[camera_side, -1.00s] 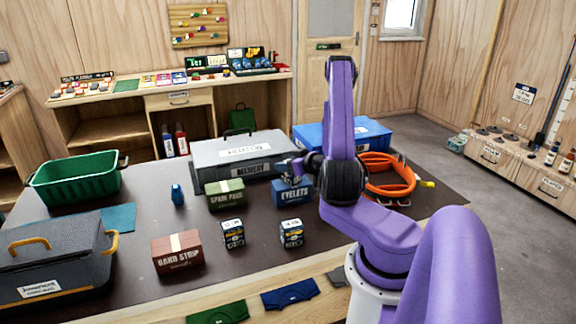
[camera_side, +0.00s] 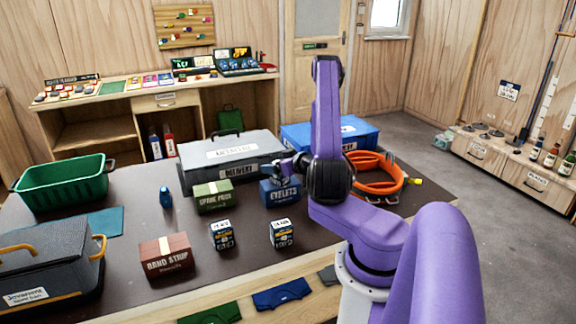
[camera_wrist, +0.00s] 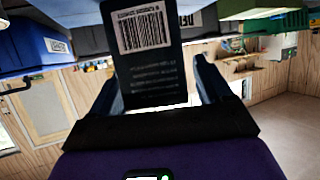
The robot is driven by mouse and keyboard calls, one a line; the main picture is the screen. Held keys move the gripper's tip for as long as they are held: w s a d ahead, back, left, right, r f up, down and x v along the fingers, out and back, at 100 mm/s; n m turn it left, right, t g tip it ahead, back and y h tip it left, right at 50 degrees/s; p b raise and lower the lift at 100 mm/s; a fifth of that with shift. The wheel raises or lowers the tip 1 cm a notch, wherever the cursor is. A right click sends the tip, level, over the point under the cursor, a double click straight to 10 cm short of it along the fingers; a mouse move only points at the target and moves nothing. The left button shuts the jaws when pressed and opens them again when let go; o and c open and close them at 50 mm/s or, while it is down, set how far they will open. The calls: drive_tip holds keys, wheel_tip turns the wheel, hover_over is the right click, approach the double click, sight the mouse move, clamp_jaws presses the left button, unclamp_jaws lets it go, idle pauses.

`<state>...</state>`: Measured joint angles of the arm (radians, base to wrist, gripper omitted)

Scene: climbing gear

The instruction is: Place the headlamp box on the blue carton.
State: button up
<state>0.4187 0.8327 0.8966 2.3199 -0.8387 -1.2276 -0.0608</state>
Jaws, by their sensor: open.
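The blue carton (camera_side: 280,192), marked EYELETS, stands on the dark table in the side view. My gripper (camera_side: 288,168) is at its top, and it also shows in the wrist view (camera_wrist: 158,85). Its two fingers are open, one on each side of a dark box with a white barcode label (camera_wrist: 147,60), which looks like the headlamp box. In the side view that box is small and mostly hidden by my gripper at the carton's top. I cannot tell whether it touches the carton or a finger.
Two similar small boxes stand in front, left (camera_side: 222,236) and right (camera_side: 282,233). A green carton (camera_side: 213,197) is left of the blue one. A grey case (camera_side: 229,157) and a blue case (camera_side: 350,133) stand behind. An orange rope coil (camera_side: 378,184) lies right.

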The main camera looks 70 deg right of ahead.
drive_tip(key=v, duration=1.1)
drive_tip(key=shift+s+a+r, duration=0.15)
drive_tip(key=shift+s, duration=0.1)
idle(0.3)
